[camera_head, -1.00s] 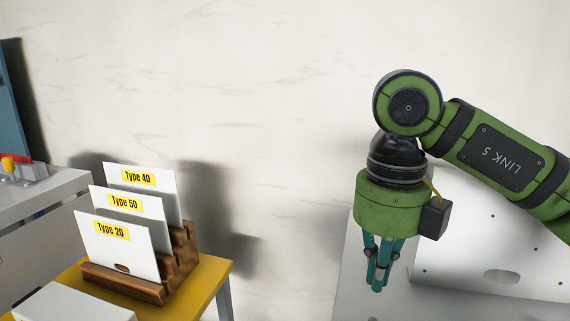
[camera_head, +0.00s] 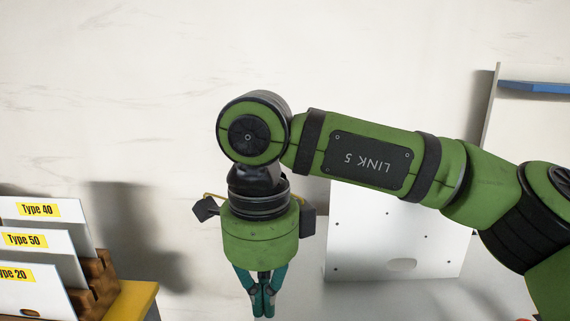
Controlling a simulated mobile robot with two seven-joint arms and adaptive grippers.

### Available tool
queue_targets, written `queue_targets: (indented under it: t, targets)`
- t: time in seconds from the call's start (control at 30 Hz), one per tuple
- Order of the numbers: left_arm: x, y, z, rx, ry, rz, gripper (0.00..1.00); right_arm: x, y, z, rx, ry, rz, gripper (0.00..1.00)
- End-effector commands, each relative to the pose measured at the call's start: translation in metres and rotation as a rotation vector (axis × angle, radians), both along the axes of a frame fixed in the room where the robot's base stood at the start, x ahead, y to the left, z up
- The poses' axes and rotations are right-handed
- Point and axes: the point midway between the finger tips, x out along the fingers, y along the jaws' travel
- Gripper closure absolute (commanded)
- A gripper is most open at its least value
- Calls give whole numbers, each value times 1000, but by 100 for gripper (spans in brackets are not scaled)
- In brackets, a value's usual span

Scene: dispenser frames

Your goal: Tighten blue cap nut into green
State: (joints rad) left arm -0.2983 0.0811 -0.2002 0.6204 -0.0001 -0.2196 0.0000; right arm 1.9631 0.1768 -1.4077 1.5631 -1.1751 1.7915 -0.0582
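My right gripper (camera_head: 263,309) hangs down in the lower middle of the head view, on a green arm that comes in from the right. Its teal fingers come together at the tips, and I see nothing between them. No blue cap nut and no green counterpart can be made out in this view. My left gripper is not in view.
A wooden rack (camera_head: 101,282) with white cards labelled Type 40, Type 50 and Type 20 stands on a yellow table (camera_head: 137,300) at lower left. A white panel with holes (camera_head: 400,235) is behind my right arm. A blue shelf (camera_head: 535,87) is at upper right.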

Motion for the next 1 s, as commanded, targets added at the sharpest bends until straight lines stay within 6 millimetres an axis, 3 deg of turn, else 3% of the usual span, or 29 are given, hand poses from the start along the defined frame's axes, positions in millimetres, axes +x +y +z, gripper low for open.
queue_targets:
  t: [0.27,0.7,1.0]
  targets:
    - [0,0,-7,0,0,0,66,-2,5,-10,-1,-1,53,100]
    - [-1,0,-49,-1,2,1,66,-2,5,-64,0,-1,50,100]
    - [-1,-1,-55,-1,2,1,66,-1,5,-70,0,-2,50,100]
